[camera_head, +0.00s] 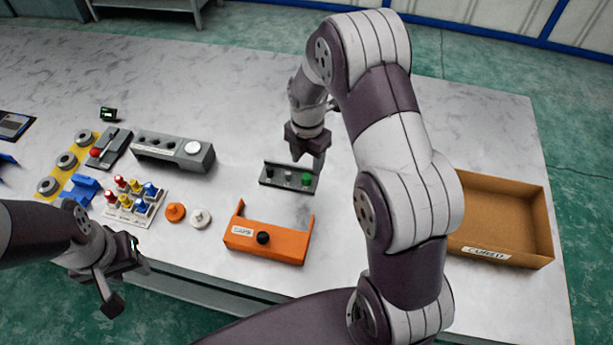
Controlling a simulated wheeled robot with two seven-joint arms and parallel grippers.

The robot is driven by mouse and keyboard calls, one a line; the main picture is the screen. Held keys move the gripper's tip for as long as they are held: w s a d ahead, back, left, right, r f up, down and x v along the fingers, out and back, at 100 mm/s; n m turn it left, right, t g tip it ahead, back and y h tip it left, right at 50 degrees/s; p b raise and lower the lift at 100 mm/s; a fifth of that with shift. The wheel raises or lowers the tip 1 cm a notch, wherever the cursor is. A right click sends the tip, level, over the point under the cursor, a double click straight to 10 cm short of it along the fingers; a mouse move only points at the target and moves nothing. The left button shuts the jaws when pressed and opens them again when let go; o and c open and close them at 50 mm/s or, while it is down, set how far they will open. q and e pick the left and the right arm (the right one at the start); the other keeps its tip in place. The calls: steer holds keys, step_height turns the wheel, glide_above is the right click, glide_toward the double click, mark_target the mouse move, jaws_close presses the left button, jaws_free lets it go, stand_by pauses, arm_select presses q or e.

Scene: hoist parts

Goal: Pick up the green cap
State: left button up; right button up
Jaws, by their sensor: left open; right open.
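The green cap (306,179) sits at the right end of a small dark tray (287,186) on the table. A light grey cap and a dark cap sit beside it in the same tray. My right gripper (316,166) is open and points down just above and behind the green cap; the fingers are small in the picture, and I cannot tell whether they touch it. My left gripper (127,283) is open and empty, low at the left, in front of the table's front edge.
An orange holder (268,240) labelled "CAPS" with a black knob stands in front of the tray. A brown box (500,200) labelled "CURED" is at the right. A grey block (172,152), orange disc (174,212) and white disc (200,218) are to the left.

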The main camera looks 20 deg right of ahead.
mark_target(307, 175)
step_height(307, 175, down, 6)
steer(key=shift+s+a+r+p, duration=0.1)
steer(key=shift+a+r+p, duration=0.1)
steer(key=shift+p, duration=0.1)
steer(key=shift+s, duration=0.1)
steer(key=shift+c, duration=0.6)
jaws_close()
steer(key=shift+r, duration=0.1)
